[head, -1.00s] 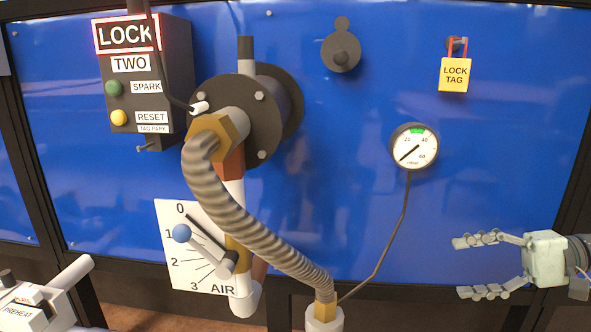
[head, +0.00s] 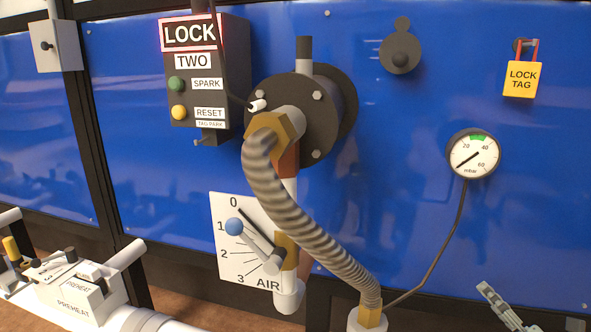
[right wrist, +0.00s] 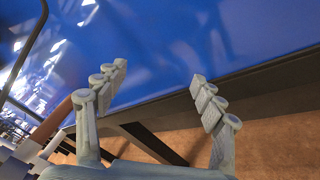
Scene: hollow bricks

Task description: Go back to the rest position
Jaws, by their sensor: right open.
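My right gripper (head: 505,308) shows only in part at the bottom right edge of the head view, in front of the blue panel. In the right wrist view its two fingers (right wrist: 158,74) are spread wide with nothing between them. It is apart from the gauge (head: 473,154), the ribbed hose (head: 290,228) and the lock tag (head: 523,79). The rest of my right arm is out of the head view. My left gripper is not in view.
A preheat box (head: 80,297) with pipes stands lower left. Brown floor (right wrist: 265,147) shows below the panel.

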